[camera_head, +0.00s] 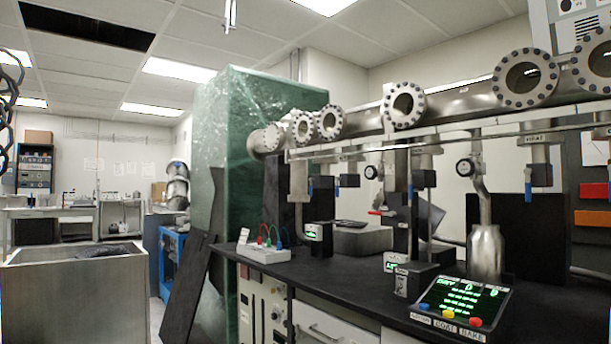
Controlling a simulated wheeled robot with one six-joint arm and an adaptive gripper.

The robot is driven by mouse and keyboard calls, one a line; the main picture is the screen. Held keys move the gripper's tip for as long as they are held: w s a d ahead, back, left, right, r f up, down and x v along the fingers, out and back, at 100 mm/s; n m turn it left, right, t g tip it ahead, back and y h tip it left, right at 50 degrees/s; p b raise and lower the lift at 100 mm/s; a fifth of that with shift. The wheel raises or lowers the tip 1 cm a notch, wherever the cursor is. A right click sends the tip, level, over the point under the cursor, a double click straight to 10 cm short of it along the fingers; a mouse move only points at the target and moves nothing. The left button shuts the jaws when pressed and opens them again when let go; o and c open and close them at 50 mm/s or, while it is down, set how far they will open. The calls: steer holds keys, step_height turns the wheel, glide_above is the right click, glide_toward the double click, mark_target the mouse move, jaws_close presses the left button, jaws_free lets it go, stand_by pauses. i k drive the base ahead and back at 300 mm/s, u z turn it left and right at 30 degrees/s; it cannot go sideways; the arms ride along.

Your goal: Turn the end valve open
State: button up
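A long steel vacuum pipe (452,103) with round bolted flanged ports runs along the right side above a black bench. Several small valves hang below it. One blue valve handle (528,182) points down at the right, under a labelled fitting (538,153). Another blue handle (337,186) hangs down near the pipe's left part, and a third blue handle (410,194) hangs in the middle. A red handle (378,212) lies roughly level lower down. I cannot tell which is the end valve or whether any is open. My gripper is not in view.
The black bench (345,268) carries a control panel (462,302), a steel bottle (487,250) and a white box with coloured leads (263,252). A steel bin (78,300) stands at the lower left.

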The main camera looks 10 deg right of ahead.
mark_target(370, 172)
steer(key=u, duration=0.75)
steer(key=i, duration=1.5)
steer(key=z, duration=0.35)
